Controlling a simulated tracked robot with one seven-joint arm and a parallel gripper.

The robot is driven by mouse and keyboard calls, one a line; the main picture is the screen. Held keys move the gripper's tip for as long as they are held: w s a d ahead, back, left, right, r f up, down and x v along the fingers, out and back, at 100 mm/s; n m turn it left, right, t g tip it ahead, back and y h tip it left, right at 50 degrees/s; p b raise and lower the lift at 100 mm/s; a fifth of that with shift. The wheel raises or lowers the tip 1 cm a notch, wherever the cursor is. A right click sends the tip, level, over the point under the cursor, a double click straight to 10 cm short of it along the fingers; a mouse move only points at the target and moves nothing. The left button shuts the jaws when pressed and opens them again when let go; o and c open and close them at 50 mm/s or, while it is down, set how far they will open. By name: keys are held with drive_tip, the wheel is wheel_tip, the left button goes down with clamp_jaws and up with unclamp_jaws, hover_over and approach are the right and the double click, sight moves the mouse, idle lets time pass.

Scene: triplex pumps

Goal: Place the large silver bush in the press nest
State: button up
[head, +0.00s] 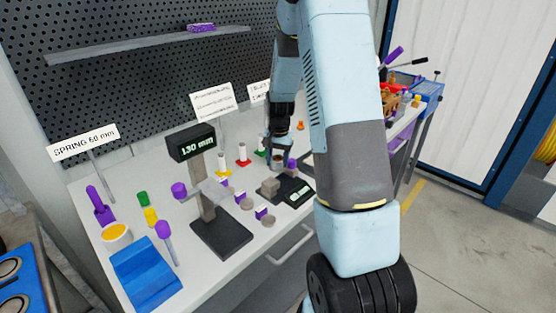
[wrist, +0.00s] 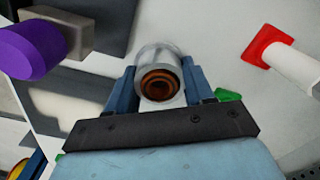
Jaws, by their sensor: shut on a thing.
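My gripper (wrist: 160,88) is shut on a silver bush (wrist: 153,53), a short cylinder with a dark bore and a copper-brown ring inside. The bush sits between the two blue fingers, with its open end facing the wrist camera. In the head view my gripper (head: 278,160) is low over the bench, near the far side of a small dark fixture (head: 298,200) with a grey block (head: 269,187) and a display. I cannot tell which part is the press nest. The wrist view shows a purple knob (wrist: 32,50) on a grey block at upper left.
A gauge stand (head: 222,232) reading 130 mm stands left of the fixture. Red-based (head: 243,155) and yellow-based posts stand behind. My arm covers part of the bench's right side.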

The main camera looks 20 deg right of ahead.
drive_tip(key=o, duration=1.4)
drive_tip(key=shift+c, duration=0.2)
